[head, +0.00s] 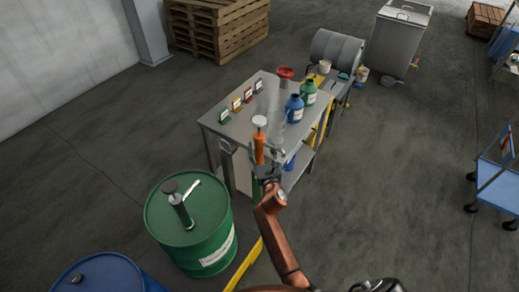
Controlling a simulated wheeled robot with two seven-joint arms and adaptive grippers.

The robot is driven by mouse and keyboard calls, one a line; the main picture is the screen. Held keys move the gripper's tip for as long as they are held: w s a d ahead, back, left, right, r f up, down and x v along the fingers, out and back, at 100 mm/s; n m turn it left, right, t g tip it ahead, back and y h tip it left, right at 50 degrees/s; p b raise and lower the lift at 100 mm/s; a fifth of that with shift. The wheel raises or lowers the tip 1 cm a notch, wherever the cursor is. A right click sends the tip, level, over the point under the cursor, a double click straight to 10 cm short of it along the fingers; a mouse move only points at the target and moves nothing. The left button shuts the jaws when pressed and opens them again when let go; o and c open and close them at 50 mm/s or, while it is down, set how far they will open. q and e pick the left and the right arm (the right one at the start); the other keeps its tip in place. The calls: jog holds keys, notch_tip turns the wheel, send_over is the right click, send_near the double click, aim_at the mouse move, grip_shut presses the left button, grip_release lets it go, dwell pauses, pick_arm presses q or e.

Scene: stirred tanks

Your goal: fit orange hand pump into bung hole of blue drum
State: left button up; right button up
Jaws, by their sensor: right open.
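The orange hand pump (259,150) with a pale round top stands upright at the near edge of the metal table. My right gripper (266,160) is open right at the pump, its fingers close about it; I cannot tell whether they touch it. The blue drum (115,275) is at the bottom left, cut off by the picture's edge. A small dark round spot (76,278) shows on its top; I cannot tell if it is the bung hole. My left gripper is not in view.
A green drum (208,245) with a green pump (180,208) stands between the blue drum and the table (228,128). The table holds a blue bottle (294,108), a green bottle (309,92), a red item (285,73) and several small signs. A yellow floor line (245,264) runs beside the green drum.

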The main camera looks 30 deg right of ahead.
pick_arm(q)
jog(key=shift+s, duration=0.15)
pick_arm(e)
jog(key=shift+w+a, duration=0.1)
jog(key=shift+a, duration=0.1)
jog(key=shift+a, duration=0.15)
jog(key=shift+c, duration=1.2)
grip_shut()
jog(key=shift+c, duration=2.3)
grip_release()
jog(key=c, duration=0.4)
jog(key=shift+c, duration=0.2)
